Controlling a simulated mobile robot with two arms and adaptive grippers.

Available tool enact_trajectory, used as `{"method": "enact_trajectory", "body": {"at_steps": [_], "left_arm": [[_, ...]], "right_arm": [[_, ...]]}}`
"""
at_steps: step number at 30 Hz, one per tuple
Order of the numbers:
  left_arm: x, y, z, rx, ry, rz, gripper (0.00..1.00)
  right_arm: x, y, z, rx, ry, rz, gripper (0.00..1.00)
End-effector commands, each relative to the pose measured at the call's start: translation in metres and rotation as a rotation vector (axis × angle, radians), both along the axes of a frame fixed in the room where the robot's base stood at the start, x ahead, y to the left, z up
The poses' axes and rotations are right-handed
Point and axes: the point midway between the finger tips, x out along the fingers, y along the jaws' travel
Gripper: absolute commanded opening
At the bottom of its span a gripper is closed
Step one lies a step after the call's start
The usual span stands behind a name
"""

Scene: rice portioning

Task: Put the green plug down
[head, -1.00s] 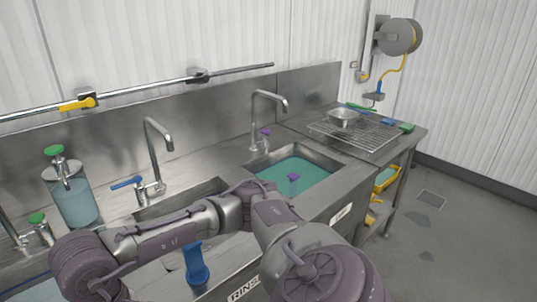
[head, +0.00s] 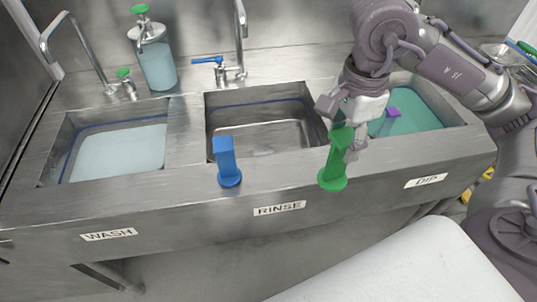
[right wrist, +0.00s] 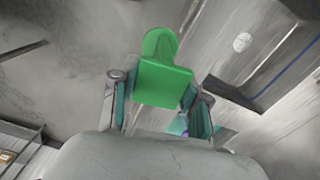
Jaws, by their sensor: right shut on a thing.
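The green plug (head: 337,160) is upright, with a square block handle on top and a round flange at the bottom. My right gripper (head: 346,125) is shut on its handle from behind. The flange is over the front ledge between the rinse and dip basins; I cannot tell whether it touches the metal. In the right wrist view the green plug (right wrist: 163,82) sits between the two fingers (right wrist: 160,100), its round end pointing away. My left gripper is not in view.
A blue plug (head: 228,165) stands on the ledge before the rinse basin (head: 262,140). The wash basin (head: 115,150) holds pale water. A purple-topped plug (head: 392,112) is in the dip basin (head: 420,115) behind my gripper. The ledge between the blue and green plugs is bare.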

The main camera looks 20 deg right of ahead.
Motion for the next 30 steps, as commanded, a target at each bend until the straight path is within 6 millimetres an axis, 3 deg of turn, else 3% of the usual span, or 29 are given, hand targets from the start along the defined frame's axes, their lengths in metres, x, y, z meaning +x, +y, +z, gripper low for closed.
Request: {"method": "enact_trajectory", "body": {"at_steps": [6,13,21,25,30], "left_arm": [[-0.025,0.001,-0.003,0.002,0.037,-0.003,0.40],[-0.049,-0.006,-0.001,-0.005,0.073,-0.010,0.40],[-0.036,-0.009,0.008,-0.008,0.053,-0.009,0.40],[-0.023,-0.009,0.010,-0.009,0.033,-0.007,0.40],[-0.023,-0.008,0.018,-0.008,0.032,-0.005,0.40]], "right_arm": [[0.001,-0.007,0.004,-0.002,-0.001,-0.147,0.00],[0.047,-0.014,-0.025,0.000,0.005,-0.153,0.00],[0.099,-0.023,-0.054,-0.001,0.001,-0.151,0.00],[0.108,-0.025,-0.062,-0.003,-0.001,-0.148,0.00],[0.108,-0.026,-0.081,-0.005,0.003,-0.148,0.00]]}}
